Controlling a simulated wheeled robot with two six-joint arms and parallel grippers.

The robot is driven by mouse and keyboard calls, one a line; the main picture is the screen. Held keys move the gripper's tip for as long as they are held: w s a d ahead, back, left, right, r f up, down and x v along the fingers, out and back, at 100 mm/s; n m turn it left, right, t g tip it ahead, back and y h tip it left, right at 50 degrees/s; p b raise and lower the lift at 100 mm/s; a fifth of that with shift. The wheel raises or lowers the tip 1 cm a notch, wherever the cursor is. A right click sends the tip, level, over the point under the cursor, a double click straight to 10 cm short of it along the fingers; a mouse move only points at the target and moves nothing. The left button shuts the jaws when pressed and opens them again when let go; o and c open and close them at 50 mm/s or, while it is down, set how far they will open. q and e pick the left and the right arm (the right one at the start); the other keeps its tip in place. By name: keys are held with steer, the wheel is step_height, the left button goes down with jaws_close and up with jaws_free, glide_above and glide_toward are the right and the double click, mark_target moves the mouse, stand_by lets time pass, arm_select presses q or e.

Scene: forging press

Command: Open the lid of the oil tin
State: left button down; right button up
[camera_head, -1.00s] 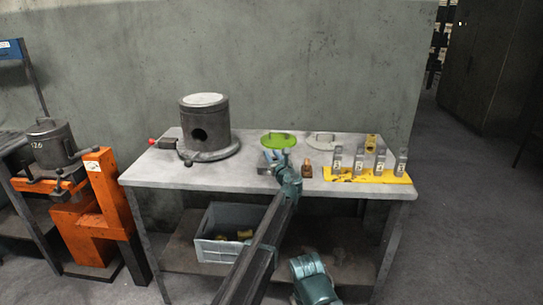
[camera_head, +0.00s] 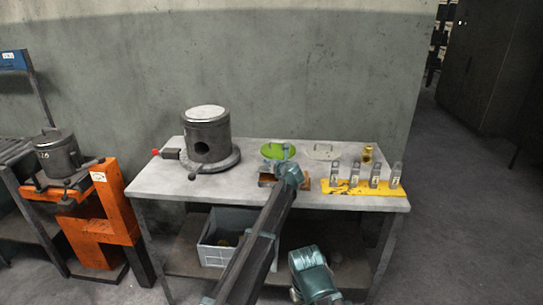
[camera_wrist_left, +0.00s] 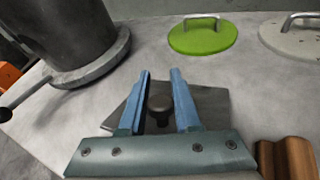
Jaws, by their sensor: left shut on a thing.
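In the left wrist view, the oil tin's lid appears as a flat grey plate (camera_wrist_left: 215,108) with a dark knob (camera_wrist_left: 160,105). The blue fingers of my left gripper (camera_wrist_left: 160,90) are shut on the knob, one finger on each side. In the head view, my left gripper (camera_head: 283,153) is over the table's front middle, in front of the green disc. A low box-like shape with a brownish-orange patch (camera_head: 267,181) shows below and left of it, perhaps the tin. The tin's body is mostly hidden by my arm.
A dark cylinder (camera_head: 207,135) stands on the table (camera_head: 160,185) at left. A green disc (camera_head: 271,151) and a pale disc (camera_head: 322,150), both handled, lie behind. A yellow rack (camera_head: 365,188) is at right. A brown block (camera_wrist_left: 290,158) lies close to my gripper's right.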

arm_select(q)
steer(key=w+r+g+p, duration=0.1)
steer(key=p, duration=0.2)
steer(key=shift+w+r+m+g, duration=0.1)
steer(key=shift+r+m+g, duration=0.05)
steer(key=shift+m+g, duration=0.15)
steer(key=shift+w+g+h+p, duration=0.3)
steer(key=shift+g+p, duration=0.2)
steer(key=shift+p, duration=0.2)
arm_select(e)
steer(key=shift+r, duration=2.85)
arm_select(q)
steer(key=c, duration=0.6)
jaws_free()
steer(key=shift+s, duration=0.1)
